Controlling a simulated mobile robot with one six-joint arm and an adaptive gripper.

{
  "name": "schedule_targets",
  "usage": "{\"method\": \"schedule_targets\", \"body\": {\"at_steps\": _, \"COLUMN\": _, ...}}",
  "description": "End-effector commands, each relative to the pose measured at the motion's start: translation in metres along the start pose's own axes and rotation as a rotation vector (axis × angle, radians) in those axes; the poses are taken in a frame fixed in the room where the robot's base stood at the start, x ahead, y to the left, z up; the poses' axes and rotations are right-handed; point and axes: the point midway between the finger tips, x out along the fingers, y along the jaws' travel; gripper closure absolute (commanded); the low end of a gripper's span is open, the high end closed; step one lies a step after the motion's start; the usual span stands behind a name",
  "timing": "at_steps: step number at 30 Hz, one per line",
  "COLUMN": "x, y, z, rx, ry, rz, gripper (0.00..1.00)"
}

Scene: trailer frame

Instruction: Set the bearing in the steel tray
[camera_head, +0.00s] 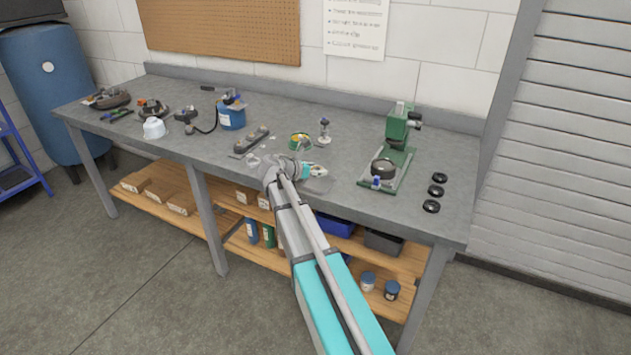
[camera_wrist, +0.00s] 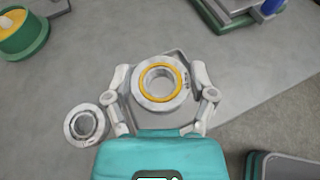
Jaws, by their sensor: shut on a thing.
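The bearing (camera_wrist: 140,91), a pale metal ring with a yellow-orange inner band, sits between the two fingers of my gripper (camera_wrist: 160,80) in the wrist view. My gripper is shut on it, with a finger at each side. The steel tray (camera_wrist: 179,57), a grey shallow plate, shows behind and below the bearing. In the head view the tray (camera_head: 319,186) lies near the bench's front edge, next to my gripper (camera_head: 304,170). I cannot tell whether the bearing touches the tray. My gripper mostly hides the bearing in the head view.
A second plain metal ring (camera_wrist: 86,125) lies on the bench left of my gripper. A green round container (camera_head: 300,141) and a small stand (camera_head: 324,131) are behind. A green press (camera_head: 398,135) and several black rings (camera_head: 437,190) stand to the right.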

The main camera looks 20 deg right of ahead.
Motion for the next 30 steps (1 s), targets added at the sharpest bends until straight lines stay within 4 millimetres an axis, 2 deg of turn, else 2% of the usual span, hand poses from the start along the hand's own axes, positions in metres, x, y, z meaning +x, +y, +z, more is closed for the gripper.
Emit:
{"method": "schedule_targets", "body": {"at_steps": 8, "x": 0.007, "y": -0.001, "z": -0.005, "rx": 0.0, "ry": -0.001, "rz": -0.001, "gripper": 0.85}}
{"method": "schedule_targets", "body": {"at_steps": 21, "x": 0.023, "y": -0.002, "z": -0.033, "rx": 0.0, "ry": -0.001, "rz": -0.001, "gripper": 0.85}}
{"method": "schedule_targets", "body": {"at_steps": 30, "x": 0.023, "y": -0.003, "z": -0.033, "rx": 0.0, "ry": -0.001, "rz": -0.001, "gripper": 0.85}}
